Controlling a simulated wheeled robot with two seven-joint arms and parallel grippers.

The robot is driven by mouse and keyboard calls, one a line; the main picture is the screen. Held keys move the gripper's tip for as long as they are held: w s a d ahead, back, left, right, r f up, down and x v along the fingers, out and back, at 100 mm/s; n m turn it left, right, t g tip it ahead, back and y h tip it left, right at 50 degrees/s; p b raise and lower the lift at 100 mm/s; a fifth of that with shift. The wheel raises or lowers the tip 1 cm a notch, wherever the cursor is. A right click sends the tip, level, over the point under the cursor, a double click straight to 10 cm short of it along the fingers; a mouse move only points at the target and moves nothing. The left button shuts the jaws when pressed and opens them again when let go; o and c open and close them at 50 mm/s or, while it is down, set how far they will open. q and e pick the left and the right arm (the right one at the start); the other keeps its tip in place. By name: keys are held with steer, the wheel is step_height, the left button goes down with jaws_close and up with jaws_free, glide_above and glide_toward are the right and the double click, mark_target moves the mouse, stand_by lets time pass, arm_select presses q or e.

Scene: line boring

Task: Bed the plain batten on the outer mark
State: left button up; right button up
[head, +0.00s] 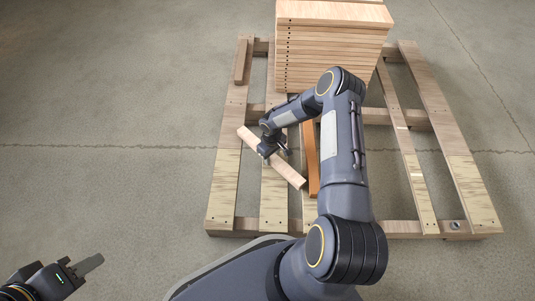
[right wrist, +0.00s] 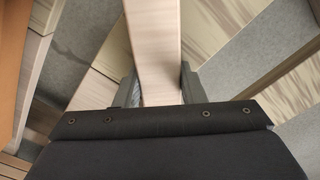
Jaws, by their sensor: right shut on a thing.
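My right gripper (head: 274,149) is shut on a pale, plain batten (head: 291,175), which lies slantwise over the left slats of the pallet. In the right wrist view the batten (right wrist: 153,40) runs lengthwise between the two fingers of the gripper (right wrist: 158,90). I cannot tell whether it touches the slats. My left gripper (head: 80,267) is at the lower left, over bare floor and away from the pallet; its finger gap is not clear. I cannot make out for sure which mark is the outer one.
The wooden pallet (head: 466,185) has gaps between its slats. A tall board stack (head: 325,55) stands at its back. An orange-brown batten (head: 312,160) lies just right of the held one. A short batten (head: 241,61) lies at the back left. The floor around is clear.

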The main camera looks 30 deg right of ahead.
steer(key=shift+r+p, duration=1.1)
steer(key=shift+r, duration=0.9)
steer(key=shift+r, duration=0.1)
